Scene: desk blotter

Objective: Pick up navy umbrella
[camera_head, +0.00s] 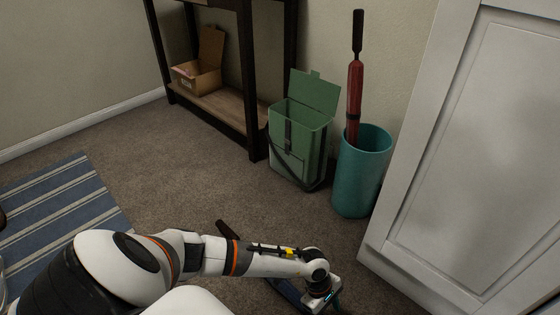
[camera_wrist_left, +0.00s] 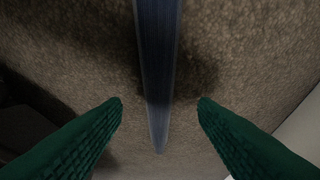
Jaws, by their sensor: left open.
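A navy umbrella (camera_head: 286,291) lies on the carpet, partly hidden behind my left forearm in the head view. A dark brown piece that looks like its handle (camera_head: 228,231) shows beyond the arm. In the left wrist view the navy umbrella (camera_wrist_left: 158,70) runs from the top edge down between my fingers, narrowing to a point. My left gripper (camera_wrist_left: 160,101) is open, with a green finger on each side of the umbrella and gaps between. In the head view the left gripper (camera_head: 331,302) is low over the floor, partly hidden by its wrist.
A teal bin (camera_head: 361,180) holds a red umbrella (camera_head: 354,95) upright. A green open-lidded bag (camera_head: 298,145) stands beside it. A dark shelf (camera_head: 247,85) with a cardboard box (camera_head: 197,78) is behind. A white door or cabinet panel (camera_head: 470,150) bounds the right. A striped rug (camera_head: 65,205) lies left.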

